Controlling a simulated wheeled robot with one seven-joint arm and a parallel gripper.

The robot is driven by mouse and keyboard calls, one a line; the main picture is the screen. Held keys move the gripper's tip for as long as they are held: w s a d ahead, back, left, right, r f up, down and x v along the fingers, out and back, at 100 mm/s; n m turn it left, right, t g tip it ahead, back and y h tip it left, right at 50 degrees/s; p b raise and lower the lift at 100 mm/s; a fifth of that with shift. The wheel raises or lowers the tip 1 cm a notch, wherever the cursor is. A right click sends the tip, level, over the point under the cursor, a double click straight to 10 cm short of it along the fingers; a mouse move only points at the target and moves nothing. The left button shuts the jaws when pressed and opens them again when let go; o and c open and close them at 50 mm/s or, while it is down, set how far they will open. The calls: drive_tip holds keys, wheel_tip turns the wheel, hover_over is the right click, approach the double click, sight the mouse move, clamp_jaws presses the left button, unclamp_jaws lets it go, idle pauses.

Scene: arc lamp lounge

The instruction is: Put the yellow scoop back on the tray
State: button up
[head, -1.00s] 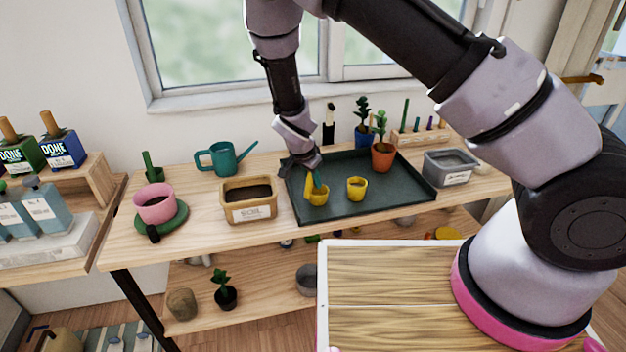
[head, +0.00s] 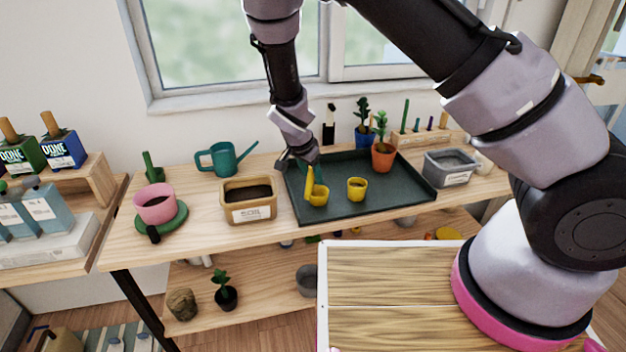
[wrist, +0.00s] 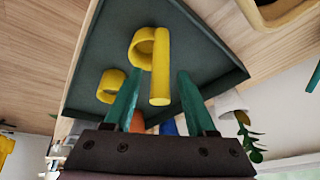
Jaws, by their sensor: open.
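The yellow scoop (head: 319,197) rests on the left part of the dark green tray (head: 400,196), its handle sticking up. In the wrist view the scoop (wrist: 160,68) shows its round cup and straight handle, over the tray surface (wrist: 195,57). My gripper (head: 313,169) is just behind and above the scoop. In the wrist view my gripper's teal fingers (wrist: 159,80) are spread apart. The handle's end appears between them in the picture, with a gap on both sides and neither finger touching it.
A small yellow pot (head: 357,189) stands right of the scoop. An orange pot plant (head: 383,157) stands at the tray's back right. A soil box (head: 249,212) is left of the tray, and a grey bin (head: 450,167) is to its right. The tray's front middle is bare.

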drive_tip(key=v, duration=0.9)
drive_tip(key=s+d+r+g+y, duration=0.15)
drive_tip(key=d+r+y, duration=0.35)
drive_tip(key=d+r, duration=1.4)
drive_tip(key=s+d+r+n+t, duration=0.2)
drive_tip(key=s+d+r, duration=0.2)
drive_tip(key=s+r, duration=0.3)
drive_tip(key=s+d+r+n+t+h, duration=0.1)
drive_tip(key=s+d+r+n+t, duration=0.1)
drive_tip(key=s+d+r, duration=0.3)
drive_tip(key=shift+s+d+r, duration=0.2)
drive_tip(key=shift+s+r, duration=0.7)
drive_tip(key=shift+s, duration=0.25)
